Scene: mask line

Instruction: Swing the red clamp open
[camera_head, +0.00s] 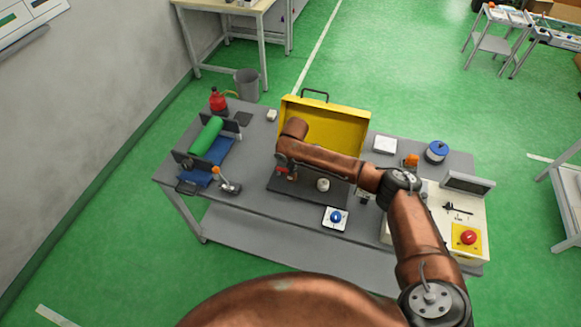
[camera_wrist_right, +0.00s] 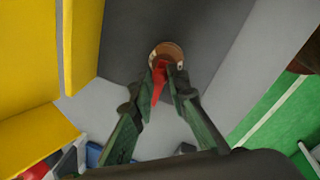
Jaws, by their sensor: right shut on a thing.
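The red clamp (camera_wrist_right: 159,80) shows in the right wrist view as a narrow red piece between my fingertips, in front of a round copper-brown part (camera_wrist_right: 168,50) with pale edges. My right gripper (camera_wrist_right: 166,88) is shut on the clamp; its dark green fingers converge there. In the head view my right gripper (camera_head: 286,168) is small and partly hidden by my own arm, above the dark mat (camera_head: 315,191) on the table. A little red of the clamp (camera_head: 280,169) shows beside it. The rest of the clamp is hidden. My left gripper is not in view.
A yellow panel (camera_head: 345,125) stands behind my right arm. A white cylinder (camera_head: 323,184) and a blue-button box (camera_head: 335,217) are close by. A green roll (camera_head: 206,136) is at left; a red-button console (camera_head: 467,238) is at right on the grey table (camera_head: 265,215).

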